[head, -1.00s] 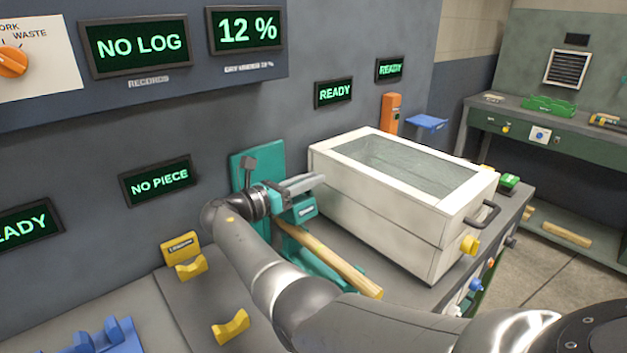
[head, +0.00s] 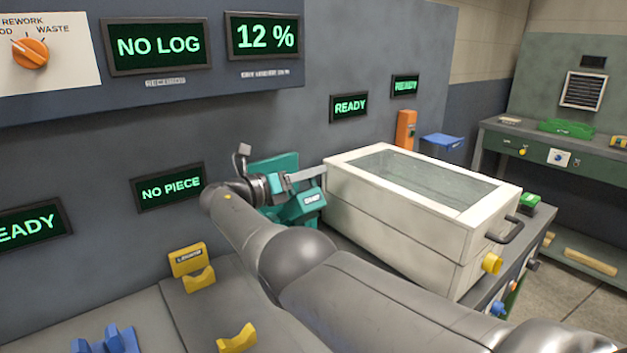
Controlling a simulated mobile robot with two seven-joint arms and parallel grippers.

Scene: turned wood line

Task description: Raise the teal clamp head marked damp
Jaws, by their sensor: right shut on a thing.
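The teal clamp head (head: 304,206) carries a small label that seems to read damp. It sits in front of its teal back plate (head: 284,160), against the grey wall and left of the white box. My right gripper (head: 298,181) is shut at the top of the clamp head and seems to hold it there; the exact contact is too small to see. My right arm hides the base under the clamp head and any wood on it. My left gripper is not in view.
The white box (head: 375,225) with a glass lid and dark handle stands close right of the clamp. Yellow rests (head: 198,279) and a blue rest (head: 112,338) are at the lower left. Wall screens read NO PIECE (head: 168,188) and READY (head: 349,107).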

